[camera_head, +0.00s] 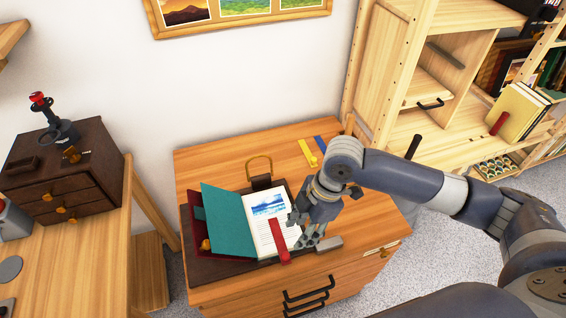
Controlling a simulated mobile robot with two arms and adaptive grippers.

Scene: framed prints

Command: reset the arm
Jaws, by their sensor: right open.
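My right arm (408,178) comes in from the right and reaches over the wooden drawer cabinet. My right gripper (306,236) is open above the right side of an open book (229,219). The book has a teal left cover and a printed right page with a blue picture. A red bar (278,242) lies over the right page, close to the gripper's fingers. I cannot tell whether the fingers touch it. My left gripper is not in view.
The wooden cabinet (205,165) holds a dark tray, yellow and blue strips (308,153) and a grey block (329,244). A desk (70,262) with a dark drawer box (63,172) stands left. A wooden shelf (398,125) stands right. A framed print (240,22) hangs on the wall.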

